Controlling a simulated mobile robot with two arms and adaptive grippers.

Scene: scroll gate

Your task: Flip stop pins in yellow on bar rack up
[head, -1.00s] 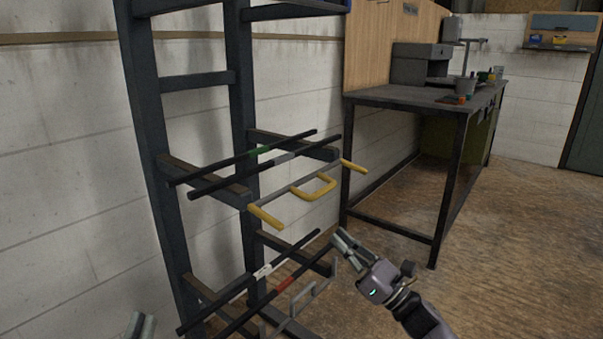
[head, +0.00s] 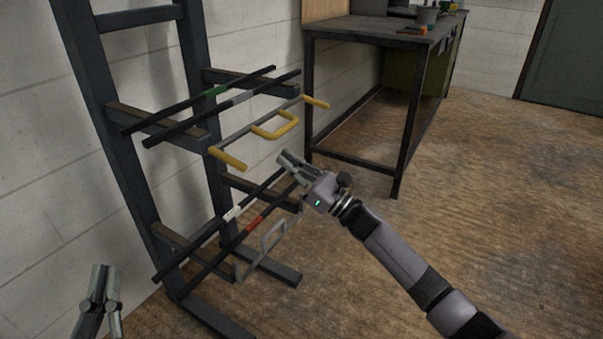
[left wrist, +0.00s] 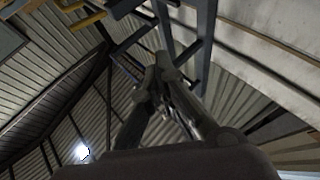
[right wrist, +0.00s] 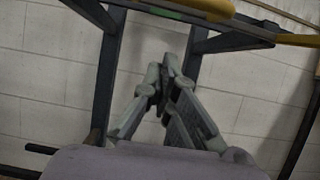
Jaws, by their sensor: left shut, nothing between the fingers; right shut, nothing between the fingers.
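The dark bar rack (head: 120,180) stands against the white wall. A yellow stop-pin piece (head: 276,128), with a middle loop and two yellow ends, sits at the front of its upper arms and hangs low, angled outward. It also shows at the top of the right wrist view (right wrist: 208,8) and at the upper left of the left wrist view (left wrist: 88,20). My right gripper (head: 284,158) is shut and empty, just below and right of the yellow loop, apart from it. My left gripper (head: 103,270) is shut and empty at lower left, away from the yellow piece.
Black bars with green (head: 215,91) and grey bands lie on the upper arms; bars with white and red (head: 254,224) bands lie on the lower arms. A grey stop piece (head: 272,238) hangs there. A workbench (head: 375,33) stands behind. The floor at right is clear.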

